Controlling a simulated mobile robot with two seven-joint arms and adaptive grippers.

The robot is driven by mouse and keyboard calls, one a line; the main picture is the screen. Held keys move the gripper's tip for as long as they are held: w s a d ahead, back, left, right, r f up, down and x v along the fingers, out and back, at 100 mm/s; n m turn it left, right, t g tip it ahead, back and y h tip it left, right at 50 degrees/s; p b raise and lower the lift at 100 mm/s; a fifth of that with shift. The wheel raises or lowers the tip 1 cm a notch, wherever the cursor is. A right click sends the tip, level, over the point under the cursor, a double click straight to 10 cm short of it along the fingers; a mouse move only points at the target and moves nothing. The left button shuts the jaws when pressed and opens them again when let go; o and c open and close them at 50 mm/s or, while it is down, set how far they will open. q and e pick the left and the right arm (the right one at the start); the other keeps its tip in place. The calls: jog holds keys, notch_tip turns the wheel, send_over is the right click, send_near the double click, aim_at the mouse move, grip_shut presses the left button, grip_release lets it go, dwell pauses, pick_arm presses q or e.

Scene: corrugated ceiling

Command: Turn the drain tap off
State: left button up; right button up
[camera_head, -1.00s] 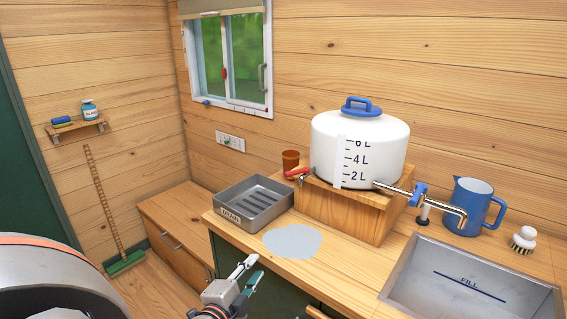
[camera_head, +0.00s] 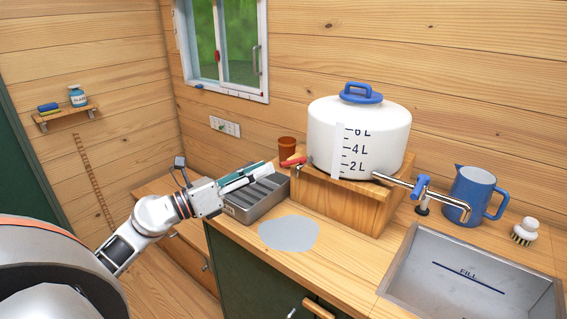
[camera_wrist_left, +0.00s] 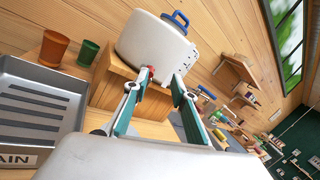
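The drain tap (camera_head: 293,162) has a red handle and sits low on the left side of the white tank (camera_head: 325,135). My left gripper (camera_head: 268,170) is level above the grey tray, its fingertips just left of the tap. In the left wrist view the gripper (camera_wrist_left: 156,84) is open, with the red tap (camera_wrist_left: 151,70) seen between and beyond its fingertips. I see no clear grip or contact on the tap. A second tap with a blue handle (camera_head: 422,183) is on the right spout. My right gripper is not in view.
The grey drain tray (camera_head: 262,211) stands below my left gripper. The tank rests on a wooden stand (camera_head: 330,202). A brown cup (camera_head: 287,146) is behind the tap. A blue jug (camera_head: 470,196) and sink (camera_head: 440,262) are right. A flat grey patch (camera_head: 289,233) lies on the counter.

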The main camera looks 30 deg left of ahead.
aim_at(284, 164)
pick_arm(q)
jog(key=shift+w+d+f+m+g+p, duration=0.15)
jog(key=shift+w+d+m+g+p, duration=0.25)
jog(key=shift+w, duration=0.85)
jog(key=shift+w+d+f+m+g+p, duration=0.3)
jog(key=shift+w+d+m, duration=0.2)
jog(key=shift+w, duration=0.75)
jog(key=shift+w+d+f+m+g+p, duration=0.1)
jog(key=shift+w+d+m+g+p, duration=0.3)
jog(key=shift+w, duration=0.85)
jog(key=shift+a, duration=0.1)
grip_shut()
